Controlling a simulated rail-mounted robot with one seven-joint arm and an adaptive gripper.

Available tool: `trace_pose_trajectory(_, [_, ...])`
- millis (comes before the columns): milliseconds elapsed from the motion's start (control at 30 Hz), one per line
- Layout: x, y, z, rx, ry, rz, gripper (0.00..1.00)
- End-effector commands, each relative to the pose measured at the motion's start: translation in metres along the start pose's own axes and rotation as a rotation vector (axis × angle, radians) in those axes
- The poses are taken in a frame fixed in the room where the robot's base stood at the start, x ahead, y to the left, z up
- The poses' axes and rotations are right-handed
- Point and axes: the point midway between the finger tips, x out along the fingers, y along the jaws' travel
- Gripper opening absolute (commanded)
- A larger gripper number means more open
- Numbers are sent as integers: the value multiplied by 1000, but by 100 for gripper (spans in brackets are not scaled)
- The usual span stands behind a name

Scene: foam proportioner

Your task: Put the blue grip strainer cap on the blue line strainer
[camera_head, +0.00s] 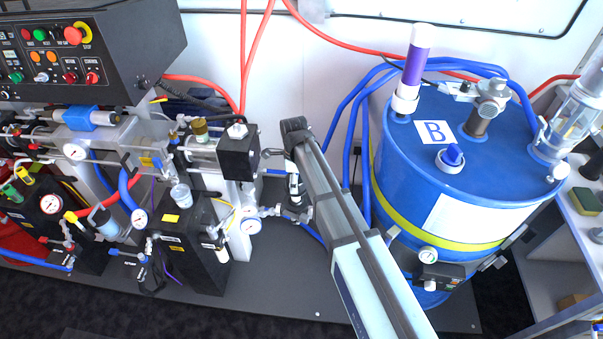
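My arm reaches up from the bottom of the view, and its dark wrist end is in the middle, beside the black block of the pump unit. My gripper (294,190) appears to point down below that wrist; it is small and partly covered, and I cannot tell its finger opening or whether it holds anything. A pale blue fitting (107,223) stands on the line at the left, possibly the blue line strainer. A blue knob in a white ring (452,157) sits on the drum top. I cannot clearly identify the blue grip strainer cap.
A large blue drum marked B (470,205) stands to the right of my arm, with blue hoses (345,105) behind it. Pumps, gauges and a black tank (190,250) crowd the left under a control box (85,50). A shelf (570,235) is at the far right.

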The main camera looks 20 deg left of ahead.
Motion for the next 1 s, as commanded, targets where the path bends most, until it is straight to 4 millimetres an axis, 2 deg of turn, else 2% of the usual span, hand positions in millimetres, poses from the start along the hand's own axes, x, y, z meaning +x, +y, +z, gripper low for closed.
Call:
trace_pose_trajectory(600, [56,0,0,-2,0,1,31])
trace_pose_trajectory(1000, [64,0,0,-3,0,0,31])
